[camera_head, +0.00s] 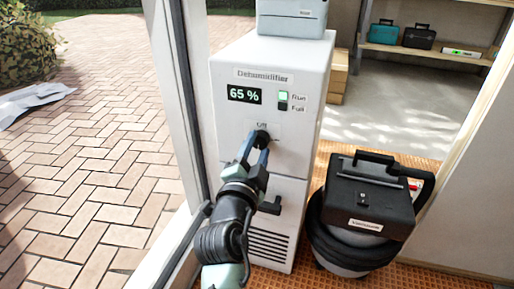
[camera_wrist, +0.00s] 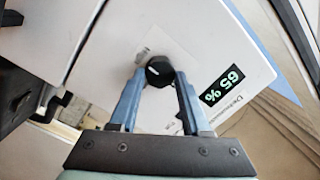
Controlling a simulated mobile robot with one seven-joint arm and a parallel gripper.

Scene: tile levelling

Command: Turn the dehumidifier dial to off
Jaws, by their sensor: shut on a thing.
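The white dehumidifier (camera_head: 300,150) stands upright in the middle of the head view, its display reading 65 %. A green light shows beside the label Run. Its black round dial (camera_wrist: 159,71) is on the front panel, with a white mark on its face in the wrist view. My gripper (camera_head: 262,148) is at the dial, its two blue-grey fingers on either side of it and shut on it. In the head view the fingers partly hide the dial and the lettering around it. My gripper also shows in the wrist view (camera_wrist: 157,80).
A black-and-grey vacuum (camera_head: 365,205) stands right of the dehumidifier. A grey box (camera_head: 292,18) sits on top of the dehumidifier. A door frame (camera_head: 185,100) runs close along the left side, with brick paving beyond. A shelf (camera_head: 425,52) with cases is at the back right.

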